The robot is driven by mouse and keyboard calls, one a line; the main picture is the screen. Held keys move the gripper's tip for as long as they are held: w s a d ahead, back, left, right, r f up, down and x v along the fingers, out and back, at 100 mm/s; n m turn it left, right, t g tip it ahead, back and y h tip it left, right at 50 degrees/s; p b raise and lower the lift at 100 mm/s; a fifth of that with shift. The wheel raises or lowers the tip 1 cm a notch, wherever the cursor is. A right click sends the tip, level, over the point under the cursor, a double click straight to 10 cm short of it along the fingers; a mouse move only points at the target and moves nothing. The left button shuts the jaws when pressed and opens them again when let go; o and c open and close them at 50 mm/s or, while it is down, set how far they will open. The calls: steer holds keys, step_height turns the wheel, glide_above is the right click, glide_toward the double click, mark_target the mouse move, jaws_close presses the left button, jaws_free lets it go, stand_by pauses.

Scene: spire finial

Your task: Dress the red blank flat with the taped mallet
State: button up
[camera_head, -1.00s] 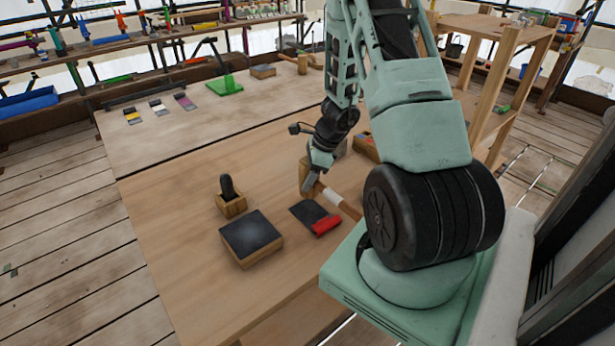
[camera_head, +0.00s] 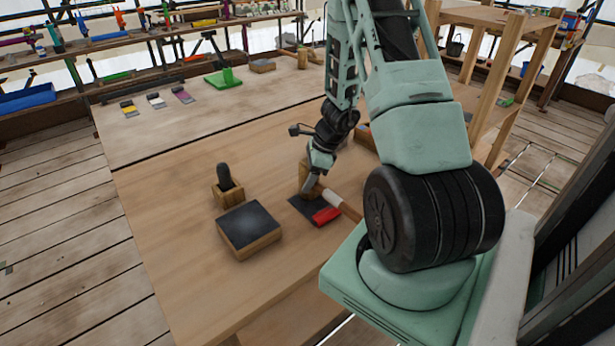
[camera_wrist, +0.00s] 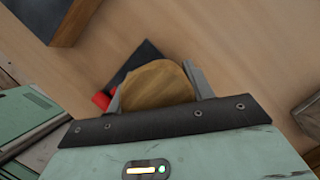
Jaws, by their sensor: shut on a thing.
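The red blank (camera_head: 326,216) lies on the bench beside my gripper, with a flat dark sheet (camera_head: 303,208) reaching out from its left side. The taped mallet has a wooden head and a handle with a white wrap (camera_head: 332,198). My gripper (camera_head: 311,187) is shut on the mallet and points down over the dark sheet. In the wrist view the round wooden mallet (camera_wrist: 156,84) fills the space between the two fingers (camera_wrist: 157,92). It hides most of the red blank (camera_wrist: 102,99) and part of the dark sheet. I cannot tell whether the mallet touches the blank.
A wooden block with a dark top (camera_head: 247,226) stands left of the blank. Behind it a small wooden holder (camera_head: 227,194) carries a black rounded tool. A green stand (camera_head: 223,78) and several coloured swatches (camera_head: 156,100) lie farther back. The bench front left is clear.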

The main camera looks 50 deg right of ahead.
steer(key=shift+r, duration=0.1)
stand_by(0.3)
step_height(320, 180, up, 4)
steer(key=p, duration=0.3)
steer(key=shift+r+p, duration=0.1)
steer(key=shift+p, duration=0.2)
stand_by(0.4)
